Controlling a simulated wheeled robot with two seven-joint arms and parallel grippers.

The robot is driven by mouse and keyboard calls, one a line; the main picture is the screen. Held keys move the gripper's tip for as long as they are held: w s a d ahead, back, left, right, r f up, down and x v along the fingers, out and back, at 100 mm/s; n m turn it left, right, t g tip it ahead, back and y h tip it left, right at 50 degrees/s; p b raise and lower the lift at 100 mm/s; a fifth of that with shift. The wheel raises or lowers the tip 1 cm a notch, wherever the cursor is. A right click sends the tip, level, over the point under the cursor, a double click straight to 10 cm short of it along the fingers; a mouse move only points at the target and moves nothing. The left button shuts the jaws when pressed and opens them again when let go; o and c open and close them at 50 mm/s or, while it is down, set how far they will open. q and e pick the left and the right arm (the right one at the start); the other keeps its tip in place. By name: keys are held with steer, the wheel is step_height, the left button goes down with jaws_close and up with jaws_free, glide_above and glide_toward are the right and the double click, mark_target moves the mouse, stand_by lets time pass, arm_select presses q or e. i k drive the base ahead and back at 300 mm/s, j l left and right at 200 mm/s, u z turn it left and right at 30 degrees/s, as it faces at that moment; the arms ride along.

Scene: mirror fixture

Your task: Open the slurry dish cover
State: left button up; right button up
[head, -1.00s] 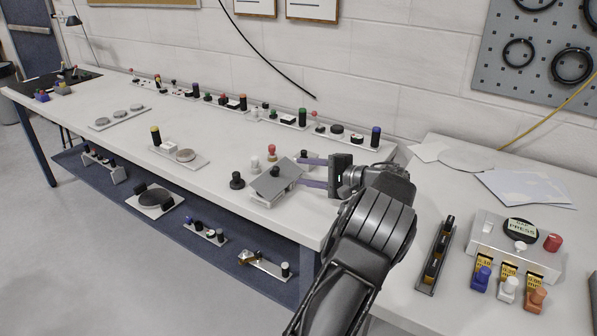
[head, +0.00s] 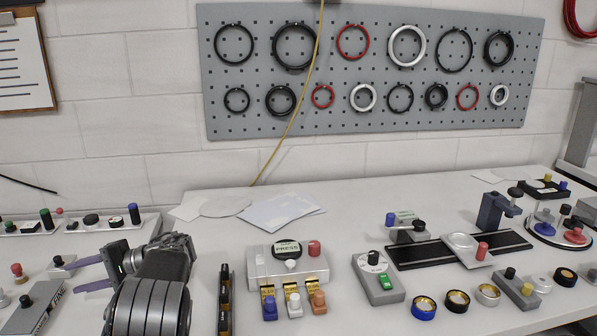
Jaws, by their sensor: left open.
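I see nothing plainly marked as the slurry dish cover. A grey box with a flat top plate, a dark knob and partly readable lettering (head: 38,308) is cut off at the lower left. I cannot tell whether its plate is the cover. My right gripper is not in view.
Papers (head: 280,212) lie behind. A pegboard (head: 370,110) hangs on the wall.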

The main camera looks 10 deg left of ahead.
mark_target(32, 305)
steer(key=k, duration=1)
